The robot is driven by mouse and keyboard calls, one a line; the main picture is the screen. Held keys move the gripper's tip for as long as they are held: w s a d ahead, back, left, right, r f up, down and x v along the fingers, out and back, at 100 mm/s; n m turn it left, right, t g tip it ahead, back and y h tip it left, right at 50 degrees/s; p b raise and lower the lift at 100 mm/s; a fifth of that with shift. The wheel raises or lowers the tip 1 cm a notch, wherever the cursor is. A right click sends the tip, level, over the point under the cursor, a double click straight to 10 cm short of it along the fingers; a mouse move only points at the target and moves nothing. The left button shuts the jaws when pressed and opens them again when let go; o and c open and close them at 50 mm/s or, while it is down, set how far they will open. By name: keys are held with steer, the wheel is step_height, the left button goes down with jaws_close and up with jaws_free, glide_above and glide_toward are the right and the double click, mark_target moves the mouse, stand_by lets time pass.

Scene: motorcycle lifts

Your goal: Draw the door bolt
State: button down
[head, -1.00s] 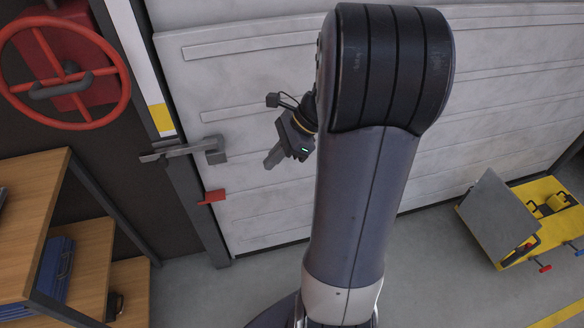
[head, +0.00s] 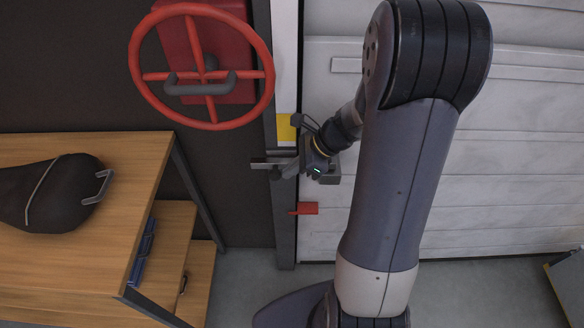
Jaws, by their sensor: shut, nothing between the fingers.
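The door bolt (head: 262,162) is a grey metal bar lying level across the door's left edge and the dark frame post.
A red handwheel (head: 210,124) with a red box behind it is on the dark wall at upper left. A red tab (head: 307,208) sticks out below the bolt. A wooden shelf unit (head: 120,150) bears a dark bag (head: 60,192) at left. Grey floor lies below the door.

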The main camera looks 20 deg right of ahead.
steer(key=w+a, duration=0.2)
steer(key=a, duration=0.3)
steer(key=shift+a, duration=0.35)
steer(key=shift+r, duration=0.1)
steer(key=shift+p, duration=0.3)
